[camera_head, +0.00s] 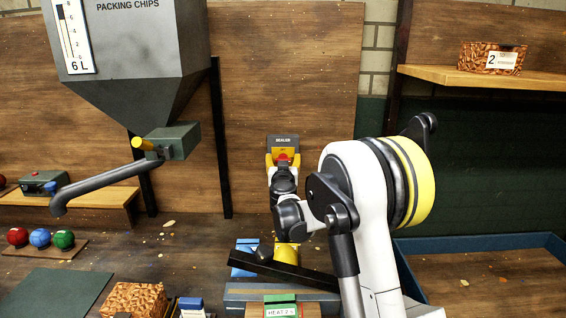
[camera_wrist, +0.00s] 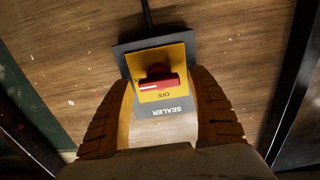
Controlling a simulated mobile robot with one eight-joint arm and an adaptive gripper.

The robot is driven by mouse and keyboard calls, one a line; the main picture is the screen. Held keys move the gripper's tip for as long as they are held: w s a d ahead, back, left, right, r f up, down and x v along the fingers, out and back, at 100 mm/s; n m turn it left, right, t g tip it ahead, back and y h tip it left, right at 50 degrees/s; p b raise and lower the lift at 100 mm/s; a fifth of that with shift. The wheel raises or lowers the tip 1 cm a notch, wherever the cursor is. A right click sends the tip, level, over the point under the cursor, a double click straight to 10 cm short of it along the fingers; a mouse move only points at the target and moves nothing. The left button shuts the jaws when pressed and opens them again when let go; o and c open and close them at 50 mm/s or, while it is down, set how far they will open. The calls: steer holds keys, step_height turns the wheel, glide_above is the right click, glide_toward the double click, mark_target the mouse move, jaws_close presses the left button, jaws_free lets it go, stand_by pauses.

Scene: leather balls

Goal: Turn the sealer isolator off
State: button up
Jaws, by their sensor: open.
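The sealer isolator (camera_head: 283,140) is a dark grey box with a yellow plate, mounted on the wooden back wall. In the wrist view the isolator (camera_wrist: 122,48) appears upside down, with the words SEALER and OFF readable. Its red knob (camera_wrist: 158,80) lies crosswise in the picture, with a small pale mark towards its left end. The knob (camera_head: 283,156) also shows in the head view just above my gripper (camera_head: 284,172). My gripper (camera_wrist: 161,86) is open, with one ribbed finger on each side of the isolator's lower part. I see no contact with the knob.
A black cable (camera_wrist: 147,18) runs from the isolator. A grey packing-chips hopper (camera_head: 140,40) with a pipe stands left. Red, blue and green balls (camera_head: 40,238) sit at the left. A heat-labelled device (camera_head: 280,305) is below my arm. A shelf (camera_head: 440,74) is at the right.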

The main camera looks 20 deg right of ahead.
steer(key=shift+c, duration=0.6)
steer(key=c, duration=1.1)
steer(key=shift+n, duration=0.4)
steer(key=n, duration=0.3)
steer(key=shift+a+n+p, duration=0.15)
steer(key=shift+n+p, duration=0.2)
steer(key=shift+n, duration=0.05)
steer(key=n, duration=0.4)
steer(key=shift+w+n, duration=0.15)
steer(key=shift+n, duration=0.15)
steer(key=n, duration=0.4)
steer(key=shift+a+f+p, duration=0.15)
steer(key=shift+p, duration=0.2)
steer(key=n, duration=0.4)
steer(key=shift+f+n, duration=0.1)
steer(key=shift+n, duration=0.2)
